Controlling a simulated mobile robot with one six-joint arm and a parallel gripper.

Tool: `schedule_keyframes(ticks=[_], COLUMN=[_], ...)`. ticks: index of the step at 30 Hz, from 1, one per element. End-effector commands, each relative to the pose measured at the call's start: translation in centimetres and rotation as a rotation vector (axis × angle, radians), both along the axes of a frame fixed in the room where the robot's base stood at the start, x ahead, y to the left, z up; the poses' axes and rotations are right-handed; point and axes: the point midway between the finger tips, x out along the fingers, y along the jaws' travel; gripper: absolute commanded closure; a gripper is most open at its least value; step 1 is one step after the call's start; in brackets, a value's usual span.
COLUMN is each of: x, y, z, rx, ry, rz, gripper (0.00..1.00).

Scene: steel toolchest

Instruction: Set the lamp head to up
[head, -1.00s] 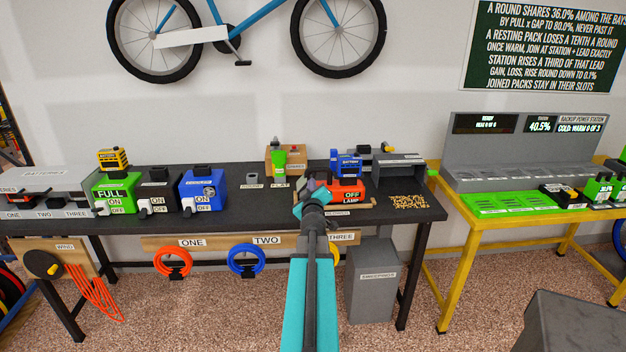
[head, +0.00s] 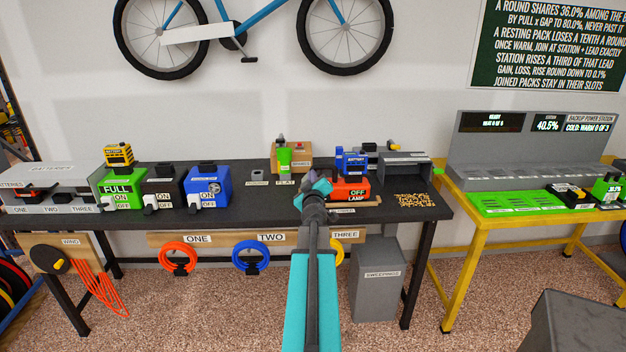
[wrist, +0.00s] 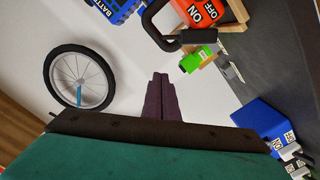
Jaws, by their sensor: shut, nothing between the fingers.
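The lamp (head: 351,189) is a red box on the right part of the dark bench, with labels reading OFF and LAMP. A blue battery (head: 350,163) sits on or just behind it. In the wrist view the red lamp body (wrist: 192,12) shows at the top with ON and OFF labels, beside a black bar-like handle (wrist: 152,27). I cannot make out the lamp head's setting. My gripper (head: 309,187) is in front of the lamp's left end and partly hides it. In the wrist view my gripper (wrist: 160,78) is shut and empty, its purple fingers apart from the lamp.
A green tool (head: 284,158) stands behind and left of my gripper. Blue (head: 207,186) and green (head: 122,190) boxes stand farther left. A grey open box (head: 405,168) is at the right, with loose brass-coloured bits (head: 412,200) in front.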

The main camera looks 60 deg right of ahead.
Motion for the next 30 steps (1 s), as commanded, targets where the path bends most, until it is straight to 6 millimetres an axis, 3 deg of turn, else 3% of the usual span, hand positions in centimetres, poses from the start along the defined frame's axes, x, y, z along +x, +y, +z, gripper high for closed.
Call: schedule_keyframes(ticks=[30], x=[4.2], y=[-7.4], z=[-0.3], rx=[0.000], ry=[0.000], rz=[0.000], gripper=[1.00])
